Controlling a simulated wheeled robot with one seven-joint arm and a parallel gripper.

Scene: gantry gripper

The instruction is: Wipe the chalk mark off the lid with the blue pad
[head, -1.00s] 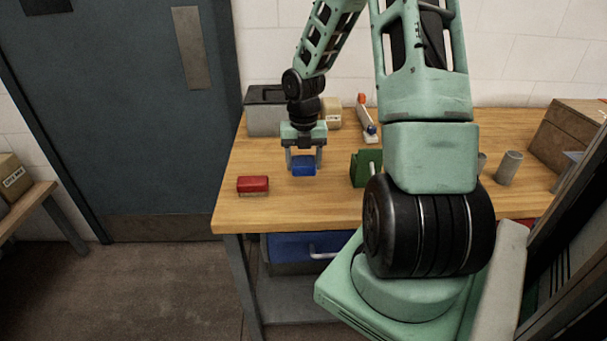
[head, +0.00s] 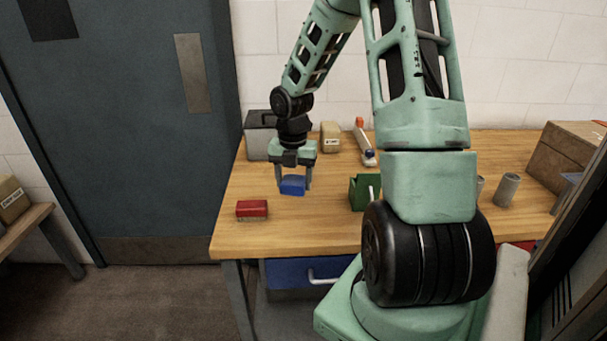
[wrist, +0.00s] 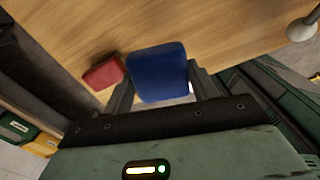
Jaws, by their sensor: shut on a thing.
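My gripper (head: 293,184) is shut on the blue pad (head: 292,186), with a finger on either side of it. The pad hangs low over the wooden table, right of a red block. In the wrist view the blue pad (wrist: 158,70) sits between the fingers and hides part of the table. A grey box (head: 261,140) with a darker top stands at the table's back left, partly behind my arm. I cannot tell whether that top is the lid, and I make out no chalk mark in either view.
The red block (head: 252,209) lies on the table (head: 240,240) near its left edge. A green holder (head: 361,193) stands to the right of the pad. Grey cylinders stand farther right.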

